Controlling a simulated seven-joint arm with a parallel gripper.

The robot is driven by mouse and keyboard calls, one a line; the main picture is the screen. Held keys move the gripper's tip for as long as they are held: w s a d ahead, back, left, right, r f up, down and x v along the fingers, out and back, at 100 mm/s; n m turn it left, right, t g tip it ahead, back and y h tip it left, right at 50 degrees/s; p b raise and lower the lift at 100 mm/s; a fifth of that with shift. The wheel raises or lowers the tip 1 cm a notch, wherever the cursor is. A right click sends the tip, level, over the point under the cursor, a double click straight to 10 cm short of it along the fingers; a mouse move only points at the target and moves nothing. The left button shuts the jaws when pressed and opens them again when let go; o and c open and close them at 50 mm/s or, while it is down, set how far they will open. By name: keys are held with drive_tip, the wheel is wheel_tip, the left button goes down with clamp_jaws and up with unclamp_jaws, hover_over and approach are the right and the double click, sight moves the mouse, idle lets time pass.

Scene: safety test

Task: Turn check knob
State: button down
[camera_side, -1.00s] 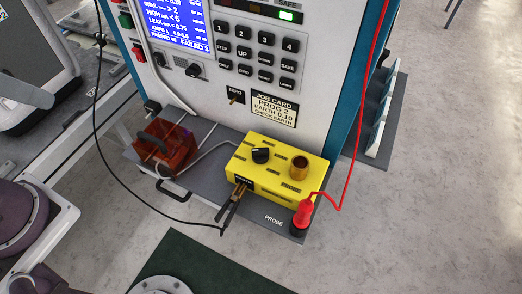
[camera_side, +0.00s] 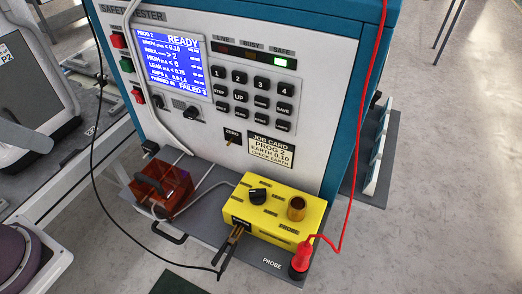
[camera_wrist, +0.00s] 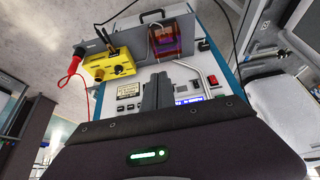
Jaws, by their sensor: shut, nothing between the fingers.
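The check knob is a black round knob with a white mark (camera_side: 257,195), on top of a yellow box (camera_side: 252,233). A brass post (camera_side: 297,208) stands to its right. The yellow box shows upside down at upper left in the wrist view (camera_wrist: 108,66). My gripper (camera_wrist: 157,84) shows only in the wrist view, with its dark fingers together and empty. It is apart from the box, in front of the tester panel. My gripper is outside the side view.
A red probe (camera_side: 301,262) with a red cable stands at the box's right front corner. A brass clip (camera_side: 232,243) on a black cable is at the box's front. A reddish clear box (camera_side: 164,191) sits left. The tester screen (camera_side: 167,62) reads READY; the SAFE light is green.

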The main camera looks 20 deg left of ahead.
drive_tip(key=c, duration=1.9)
unclamp_jaws()
drive_tip(key=shift+c, duration=0.2)
drive_tip(key=o, duration=1.1)
drive_tip(key=shift+n+g+h, duration=0.5)
drive_tip(key=shift+n+g, duration=0.3)
drive_tip(key=shift+g, duration=0.1)
drive_tip(key=w+d, duration=0.1)
drive_tip(key=w, duration=0.2)
drive_tip(key=w+d+r, duration=0.1)
drive_tip(key=w, duration=0.2)
drive_tip(key=w+d, duration=0.1)
drive_tip(key=w, duration=0.2)
drive_tip(key=shift+d+r, duration=0.15)
drive_tip(key=shift+d, duration=0.2)
drive_tip(key=shift+c, duration=0.2)
drive_tip(key=n+g+y, duration=0.1)
drive_tip(key=n+g, duration=0.3)
hover_over(258, 191)
wheel_tip(258, 191, down, 23)
drive_tip(key=shift+f, duration=0.1)
wheel_tip(258, 191, down, 6)
drive_tip(key=shift+r, duration=0.15)
drive_tip(key=shift+f, duration=0.55)
clamp_jaws()
